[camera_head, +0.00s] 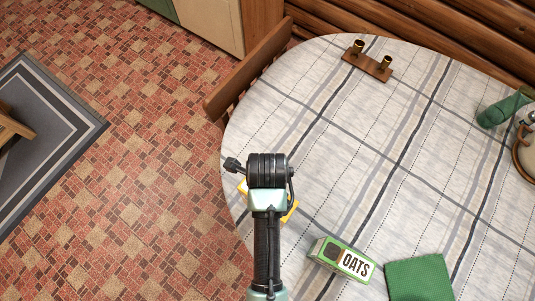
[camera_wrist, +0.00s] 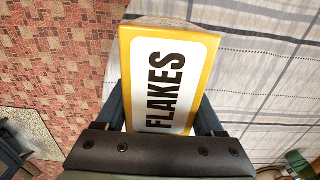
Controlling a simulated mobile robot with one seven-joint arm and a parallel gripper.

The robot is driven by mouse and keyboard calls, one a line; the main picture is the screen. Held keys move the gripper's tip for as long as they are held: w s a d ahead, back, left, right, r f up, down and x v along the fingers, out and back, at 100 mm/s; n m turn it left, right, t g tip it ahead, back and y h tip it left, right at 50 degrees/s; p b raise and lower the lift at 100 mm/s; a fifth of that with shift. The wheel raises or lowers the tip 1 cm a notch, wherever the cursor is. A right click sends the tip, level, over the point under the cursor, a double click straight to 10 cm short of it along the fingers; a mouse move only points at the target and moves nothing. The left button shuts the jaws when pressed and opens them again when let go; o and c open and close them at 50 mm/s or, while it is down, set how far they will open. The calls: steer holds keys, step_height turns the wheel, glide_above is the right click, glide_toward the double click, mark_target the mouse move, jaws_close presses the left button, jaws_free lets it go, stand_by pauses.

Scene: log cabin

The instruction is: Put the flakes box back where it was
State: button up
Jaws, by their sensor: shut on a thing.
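The flakes box (camera_wrist: 168,82) is yellow with a white label reading FLAKES. In the wrist view it sits between the two fingers of my gripper (camera_wrist: 166,112), which is shut on it. In the head view my arm hides most of the box, and only yellow bits (camera_head: 291,210) show beside the wrist near the table's left edge. I cannot tell whether the box touches the table (camera_head: 330,120). The fingers are hidden in the head view.
A green oats box (camera_head: 342,259) lies on the table right of my arm, beside a green cloth (camera_head: 418,278). A wooden candle holder (camera_head: 367,66) and a green rolled item (camera_head: 503,109) are farther back. A chair (camera_head: 247,70) stands at the left edge. The table's middle is clear.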

steer(key=shift+f, duration=3.35)
